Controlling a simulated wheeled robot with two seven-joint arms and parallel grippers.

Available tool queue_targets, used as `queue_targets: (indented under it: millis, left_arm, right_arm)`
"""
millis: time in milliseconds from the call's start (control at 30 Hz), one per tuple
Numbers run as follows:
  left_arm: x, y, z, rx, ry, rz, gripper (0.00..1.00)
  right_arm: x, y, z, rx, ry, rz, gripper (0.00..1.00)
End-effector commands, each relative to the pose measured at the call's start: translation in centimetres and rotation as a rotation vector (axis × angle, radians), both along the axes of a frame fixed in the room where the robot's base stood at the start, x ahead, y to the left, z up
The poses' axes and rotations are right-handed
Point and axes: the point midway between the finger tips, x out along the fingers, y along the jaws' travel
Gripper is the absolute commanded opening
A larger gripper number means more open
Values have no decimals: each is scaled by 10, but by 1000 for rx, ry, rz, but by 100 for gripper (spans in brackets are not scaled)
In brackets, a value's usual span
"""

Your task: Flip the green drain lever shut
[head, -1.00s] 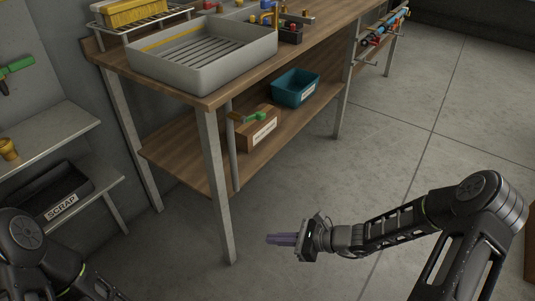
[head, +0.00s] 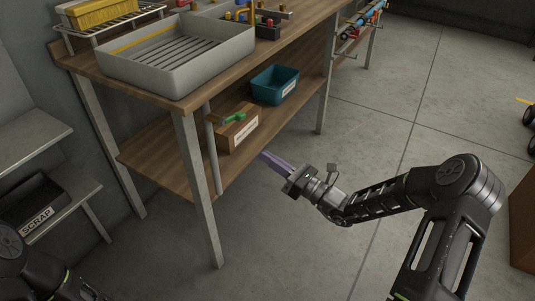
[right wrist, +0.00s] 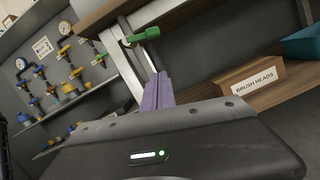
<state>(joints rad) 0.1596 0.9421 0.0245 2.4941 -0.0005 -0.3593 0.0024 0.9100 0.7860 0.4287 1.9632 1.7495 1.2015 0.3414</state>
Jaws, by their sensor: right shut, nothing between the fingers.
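The green drain lever (head: 234,118) sticks out to the right from a valve on the grey drain pipe (head: 212,160) under the sink tray (head: 180,62). In the right wrist view the green lever (right wrist: 143,36) lies just beyond the fingertips, pointing sideways off the pipe. My right gripper (head: 264,154) is shut and empty, its purple fingers pointing at the bench, in front of and below the lever. The fingers (right wrist: 158,88) look apart from the lever in the right wrist view. Only part of my left arm shows at the lower left; its gripper is out of view.
A cardboard box labelled BRUSH HEADS (right wrist: 250,88) stands on the lower shelf (head: 160,160) behind the lever. A teal bin (head: 274,84) sits to its right. The front bench leg (head: 197,190) stands left of the pipe. A SCRAP bin (head: 35,208) is at left. The floor is open.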

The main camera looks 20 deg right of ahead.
Motion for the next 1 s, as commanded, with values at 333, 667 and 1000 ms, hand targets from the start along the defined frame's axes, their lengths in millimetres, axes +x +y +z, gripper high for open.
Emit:
queue_targets:
  millis: [333,667,1000]
  left_arm:
    - [4,4,-16,6,-6,9,0]
    - [6,6,-22,9,-10,14,0]
    - [6,6,-23,10,-10,14,0]
  right_arm:
    - [51,39,13,0,-2,4,0]
    - [71,42,51,-2,-2,0,0]
    - [72,40,58,-1,0,1,0]
